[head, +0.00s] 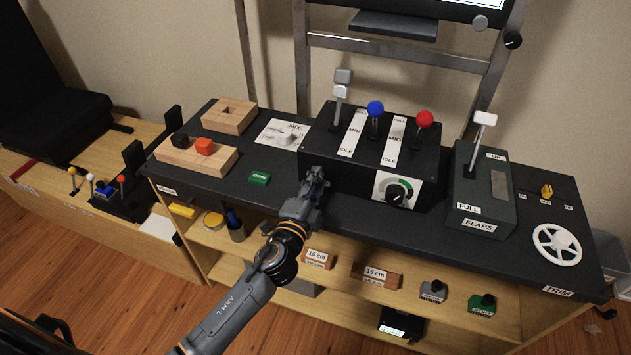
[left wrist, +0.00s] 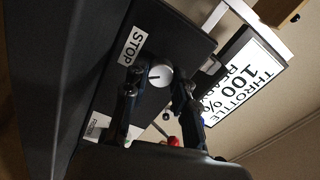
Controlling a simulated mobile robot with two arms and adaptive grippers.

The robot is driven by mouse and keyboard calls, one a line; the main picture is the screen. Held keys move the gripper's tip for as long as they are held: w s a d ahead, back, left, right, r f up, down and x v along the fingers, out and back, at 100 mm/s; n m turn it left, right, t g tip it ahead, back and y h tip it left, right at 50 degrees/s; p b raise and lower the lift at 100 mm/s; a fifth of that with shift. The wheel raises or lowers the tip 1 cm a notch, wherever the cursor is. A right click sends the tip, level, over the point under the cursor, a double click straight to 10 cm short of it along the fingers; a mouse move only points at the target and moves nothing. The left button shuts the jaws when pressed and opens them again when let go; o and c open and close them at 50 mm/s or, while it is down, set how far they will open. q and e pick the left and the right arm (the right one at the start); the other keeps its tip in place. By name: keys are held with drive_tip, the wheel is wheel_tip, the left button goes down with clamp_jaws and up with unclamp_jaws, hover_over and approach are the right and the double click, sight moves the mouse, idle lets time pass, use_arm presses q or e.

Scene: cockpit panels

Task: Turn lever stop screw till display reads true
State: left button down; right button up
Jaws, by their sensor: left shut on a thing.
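The stop screw (left wrist: 158,75) is a small round silver knob with a dark slot, beside a white STOP label (left wrist: 132,47) on the black lever box. The head view shows only the display's lower edge (head: 430,8). My right gripper is not in view.
A grey-handled lever (head: 341,92), a blue-knobbed lever (head: 375,109) and a red-knobbed lever (head: 424,119) rise from the box. A dial (head: 397,194) is on its front. The flaps box (head: 485,190) and white trim wheel (head: 557,244) stand to the right. Wooden blocks (head: 229,116) lie left.

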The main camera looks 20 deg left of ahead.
use_arm(q)
drive_tip(key=c, duration=1.1)
unclamp_jaws()
drive_tip(key=shift+w, duration=0.1)
drive_tip(key=shift+o, duration=0.2)
drive_tip(key=shift+s+f, duration=0.1)
drive_tip(key=shift+s, duration=0.55)
drive_tip(key=s, duration=1)
drive_tip(key=shift+s+a, duration=0.2)
drive_tip(key=shift+s, duration=0.2)
